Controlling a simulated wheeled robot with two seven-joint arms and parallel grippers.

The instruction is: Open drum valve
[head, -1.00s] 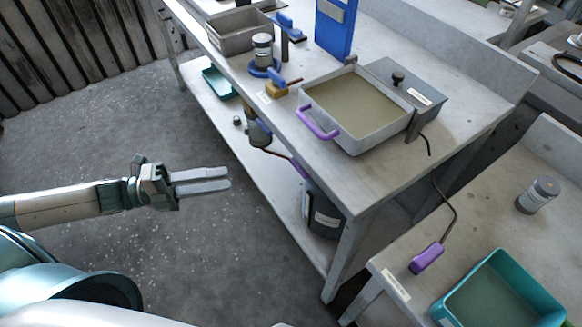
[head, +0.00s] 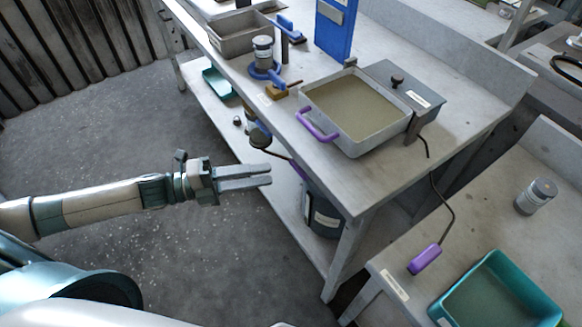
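A dark drum (head: 324,218) with a pale label stands on the lower shelf, under the near end of the workbench. A small purple part (head: 299,172) shows at its upper left, and a thin pipe runs from there up to a dark round piece (head: 260,139). I cannot tell for sure which part is the valve, or how it is set. My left gripper (head: 269,175) points right, with a gap between its two straight fingers and nothing in it. In the picture its tips are left of the purple part, apart from it. My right gripper is not in view.
The workbench top overhangs the drum; its front leg (head: 346,262) stands beside it. On top are a grey tray with a purple handle (head: 317,126) and a blue panel (head: 336,28). A teal tray (head: 497,292) sits on the right table. The floor to the left is clear.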

